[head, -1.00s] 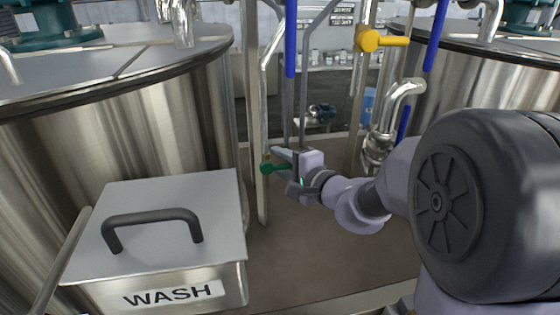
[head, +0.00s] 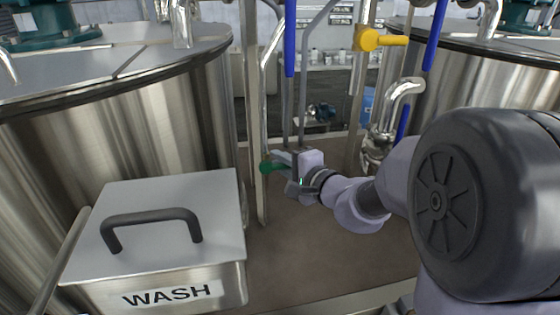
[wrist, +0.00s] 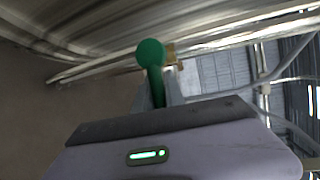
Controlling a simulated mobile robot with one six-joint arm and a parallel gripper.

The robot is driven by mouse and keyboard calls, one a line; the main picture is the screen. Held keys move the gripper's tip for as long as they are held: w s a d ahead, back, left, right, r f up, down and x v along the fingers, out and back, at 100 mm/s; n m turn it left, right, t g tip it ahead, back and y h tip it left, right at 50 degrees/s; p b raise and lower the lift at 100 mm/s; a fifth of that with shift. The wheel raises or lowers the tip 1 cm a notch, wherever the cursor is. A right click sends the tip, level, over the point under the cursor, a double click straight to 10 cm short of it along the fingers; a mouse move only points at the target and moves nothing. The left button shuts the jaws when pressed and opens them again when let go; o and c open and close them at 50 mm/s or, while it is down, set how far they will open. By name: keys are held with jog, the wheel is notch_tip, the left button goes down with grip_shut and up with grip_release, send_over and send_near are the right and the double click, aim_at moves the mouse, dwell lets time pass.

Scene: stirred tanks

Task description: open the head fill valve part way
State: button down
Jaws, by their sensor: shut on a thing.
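A green valve handle (head: 270,167) with a round knob end sits on a thin vertical pipe in the middle of the head view. My gripper (head: 283,158) reaches it from the right and is shut on the handle. In the wrist view the green knob (wrist: 150,52) sticks out past my grey fingers (wrist: 158,92), with the stem between them. A bit of brass fitting (wrist: 171,54) shows behind the knob. The valve body is mostly hidden, and no label for this valve can be read.
A steel box marked WASH (head: 180,262) with a black handle stands at front left, before a large steel tank (head: 150,120). A yellow valve handle (head: 385,40) and blue handles (head: 290,45) are above and behind. Brown floor lies open below my gripper.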

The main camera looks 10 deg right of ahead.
jog(key=shift+n+b, duration=0.3)
dwell(0.5)
jog(key=shift+r+n+g+h+b, duration=0.3)
jog(key=shift+r+n+h+b, duration=0.3)
jog(key=shift+n+b, duration=0.45)
jog(key=shift+r+n+g+h+b, duration=0.35)
jog(key=shift+n+h+b, duration=0.4)
jog(key=shift+b, duration=0.5)
jog(key=c, duration=1.4)
grip_release()
